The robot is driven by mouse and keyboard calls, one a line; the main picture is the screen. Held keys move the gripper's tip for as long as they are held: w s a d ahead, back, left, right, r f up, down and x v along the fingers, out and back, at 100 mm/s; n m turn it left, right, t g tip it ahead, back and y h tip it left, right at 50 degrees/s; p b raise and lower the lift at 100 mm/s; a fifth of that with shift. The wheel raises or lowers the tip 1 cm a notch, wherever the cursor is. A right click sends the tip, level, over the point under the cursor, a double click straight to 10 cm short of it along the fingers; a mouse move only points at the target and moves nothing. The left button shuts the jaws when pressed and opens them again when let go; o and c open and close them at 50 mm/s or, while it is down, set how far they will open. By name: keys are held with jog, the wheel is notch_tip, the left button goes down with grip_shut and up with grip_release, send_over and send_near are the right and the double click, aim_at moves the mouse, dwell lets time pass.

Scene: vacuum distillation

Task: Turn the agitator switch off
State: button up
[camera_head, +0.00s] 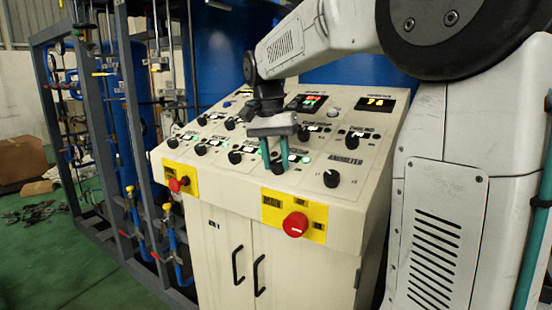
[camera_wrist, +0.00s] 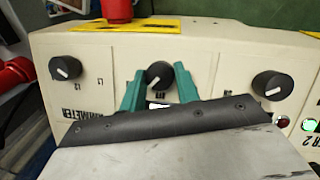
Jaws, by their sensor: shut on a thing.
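A sloped cream control panel (camera_head: 205,170) carries several black rotary knobs. My gripper (camera_head: 275,160) reaches down over its lower front row, with two teal fingers. It is shut on a black rotary knob (camera_head: 277,167), one finger on each side. In the wrist view the same knob (camera_wrist: 158,75) sits between the fingertips of my gripper (camera_wrist: 159,82), with a white pointer mark on its face. The knob's label is hidden by the gripper, so I cannot tell whether it is the agitator switch. The knob is still mounted on the panel.
An ammeter knob (camera_head: 331,178) is beside the held one, and another knob (camera_wrist: 272,85) is on its other side. Red emergency buttons (camera_head: 295,224) (camera_head: 175,185) stick out from yellow plates on the front. Cabinet handles (camera_head: 237,265) are below. Blue tanks and metal frames stand behind.

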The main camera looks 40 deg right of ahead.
jog(key=n+g+h, duration=0.1)
jog(key=n, duration=0.3)
jog(key=shift+w+a, duration=0.1)
jog(key=shift+a, duration=0.05)
jog(key=shift+n+h, duration=0.7)
jog(key=shift+n, duration=1.2)
jog(key=o, duration=1)
jog(key=shift+c, duration=0.2)
jog(key=v, duration=0.7)
jog(key=shift+w+a+r, duration=0.2)
jog(key=shift+r, duration=0.1)
jog(key=shift+s, duration=0.1)
